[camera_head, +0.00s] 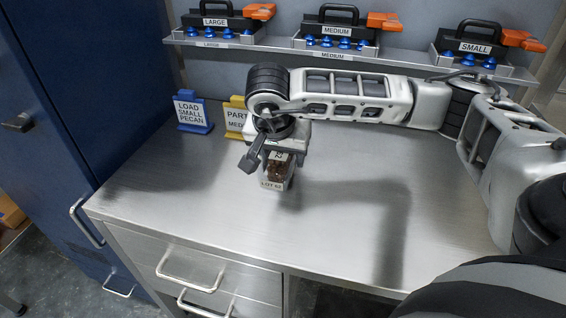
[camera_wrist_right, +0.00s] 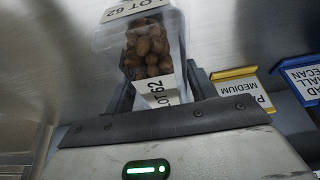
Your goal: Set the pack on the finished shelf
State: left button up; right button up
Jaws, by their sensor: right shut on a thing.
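The pack (camera_head: 277,172) is a small clear clamshell of brown nuts with a "LOT 62" label. It is under my right gripper (camera_head: 281,152) above the middle-left of the metal table; I cannot tell whether it touches the top. In the right wrist view the pack (camera_wrist_right: 149,55) sits between the fingers of my right gripper (camera_wrist_right: 160,92), which is shut on it. The shelf (camera_head: 385,58) at the back carries "LARGE", "MEDIUM" and "SMALL" labels; nothing marks it as finished. My left gripper is not in view.
Black-handled tools with orange ends and blue pieces stand on the shelf, including one labelled small (camera_head: 478,45). A blue sign (camera_head: 193,115) and a yellow sign (camera_head: 237,118) stand at the table's back left. The steel table (camera_head: 180,205) is otherwise clear. A blue cabinet (camera_head: 75,110) stands left.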

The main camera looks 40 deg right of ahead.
jog(key=shift+f, duration=1.6)
jog(key=o, duration=1.1)
jog(key=shift+r, duration=0.1)
